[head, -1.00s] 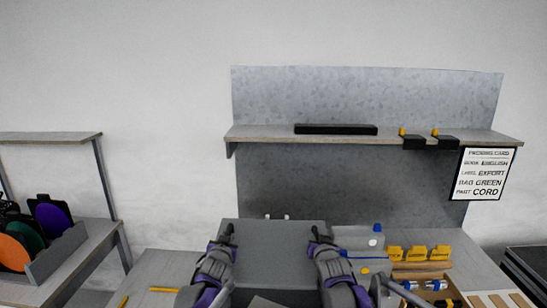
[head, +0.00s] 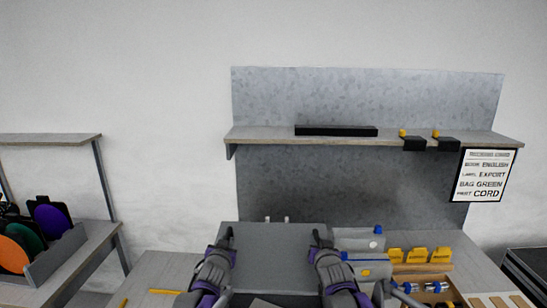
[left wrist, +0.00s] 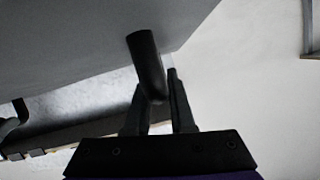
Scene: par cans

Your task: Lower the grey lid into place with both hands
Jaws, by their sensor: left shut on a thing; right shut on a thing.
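The grey lid (head: 272,258) is a flat panel in the lower middle of the head view, between my two grippers. My left gripper (head: 228,237) is at its left edge and my right gripper (head: 318,238) is at its right edge. In the left wrist view, my left gripper (left wrist: 156,98) is shut on a dark, rounded handle (left wrist: 145,52) that sticks out from the lid's grey face (left wrist: 75,35). My right gripper is shut at the lid's right side, but its handle is too small to make out. What lies beneath the lid is hidden.
Right of the lid are grey boxes (head: 357,243), yellow holders (head: 418,255) and a wooden tray (head: 445,290). A shelf (head: 270,136) with a black bar (head: 336,130) runs behind. A side bench with coloured discs (head: 50,219) is far left.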

